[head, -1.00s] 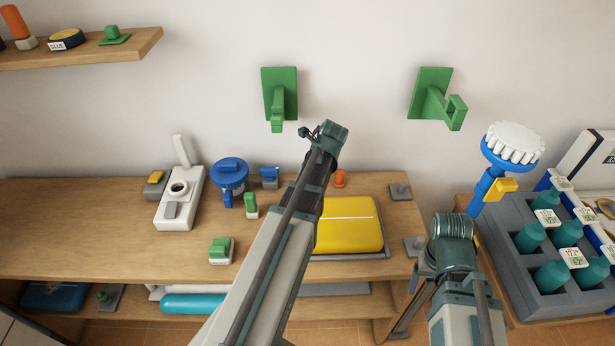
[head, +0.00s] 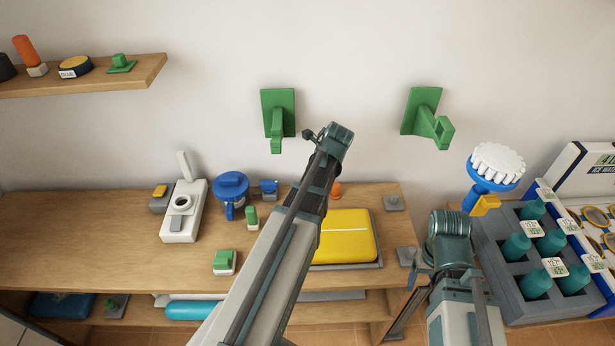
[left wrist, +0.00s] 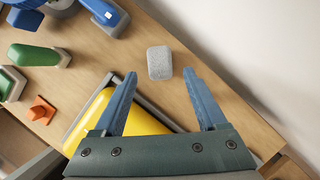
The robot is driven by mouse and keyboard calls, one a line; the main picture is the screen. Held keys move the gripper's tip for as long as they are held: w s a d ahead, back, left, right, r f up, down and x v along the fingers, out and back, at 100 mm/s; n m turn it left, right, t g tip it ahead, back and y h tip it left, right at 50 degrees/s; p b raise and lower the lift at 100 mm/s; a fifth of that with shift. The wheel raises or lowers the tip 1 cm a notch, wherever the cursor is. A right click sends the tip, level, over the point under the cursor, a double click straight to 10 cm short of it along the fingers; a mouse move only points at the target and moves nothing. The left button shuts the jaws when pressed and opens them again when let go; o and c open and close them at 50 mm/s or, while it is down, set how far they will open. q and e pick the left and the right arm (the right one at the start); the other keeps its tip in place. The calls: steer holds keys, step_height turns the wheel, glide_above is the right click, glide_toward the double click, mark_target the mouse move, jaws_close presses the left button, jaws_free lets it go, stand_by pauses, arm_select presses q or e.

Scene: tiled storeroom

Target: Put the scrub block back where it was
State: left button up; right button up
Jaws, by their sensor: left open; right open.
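A grey speckled block (left wrist: 159,62), which looks like the scrub block though I cannot be sure, lies on the wooden tabletop in the left wrist view. My left gripper (left wrist: 164,82) is open, its blue fingers reaching toward the block with nothing between them; I cannot tell the height. In the head view my left arm hides this block and the left gripper. My right gripper (head: 416,283) is mostly hidden beside my right arm, near the table's right end. A green-and-white block (head: 226,262) sits at the table's front.
A yellow case (head: 345,238) lies on the table; it also shows beside the left fingers (left wrist: 99,108). An orange piece (left wrist: 41,109) stands near it. Two green brackets (head: 278,113) (head: 422,110) are on the wall. A grey bottle crate (head: 500,285) stands right. The table's left is clear.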

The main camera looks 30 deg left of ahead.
arm_select(q)
steer(key=p+v, duration=0.3)
steer(key=v, duration=0.2)
steer(key=shift+r+p, duration=0.2)
steer(key=shift+p, duration=0.15)
steer(key=shift+d, duration=0.1)
steer(key=s+d+n, duration=0.2)
steer(key=d, duration=0.2)
steer(key=s+d+n+h, duration=0.1)
steer(key=d+n, duration=0.1)
steer(key=d, duration=0.3)
steer(key=s+d+f+n, duration=0.1)
steer(key=s+d+n, duration=0.1)
steer(key=d+n, duration=0.1)
steer(key=shift+s+d, duration=0.3)
steer(key=shift+d, duration=0.4)
steer(key=s+d+n+g+h, duration=0.1)
steer(key=s+d+n+h, duration=0.1)
steer(key=s+d+n, duration=0.8)
steer(key=d, duration=0.2)
steer(key=shift+d+f, duration=0.3)
